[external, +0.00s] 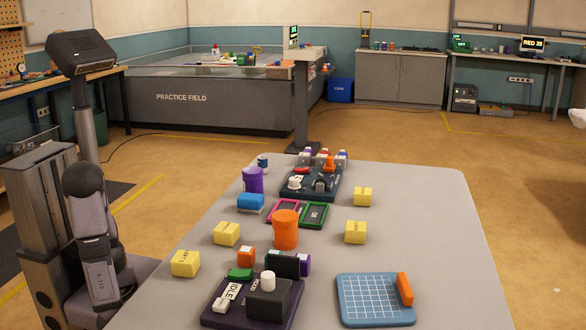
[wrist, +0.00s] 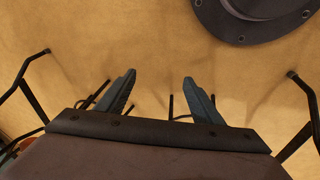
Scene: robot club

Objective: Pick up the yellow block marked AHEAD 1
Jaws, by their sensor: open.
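Several yellow blocks stand apart on the grey table: one at the front left (external: 185,263), one behind it (external: 226,233), one right of the orange cylinder (external: 355,231) and one farther back (external: 362,196). Their dark lettering is too small to read surely, so I cannot tell which is marked AHEAD 1. My gripper (wrist: 160,90) is open and empty in the wrist view, with bare tan floor between its two fingers. No yellow block shows in that view. In the external view my arm is folded at the left, beside the table, and its fingers cannot be made out.
The table (external: 440,250) also bears an orange cylinder (external: 285,230), a purple cylinder (external: 253,180), a blue-and-white block (external: 250,203), a dark console (external: 268,300) and a blue gridded tray (external: 375,300). The table's right side is clear. A dark round object (wrist: 250,18) shows in the wrist view.

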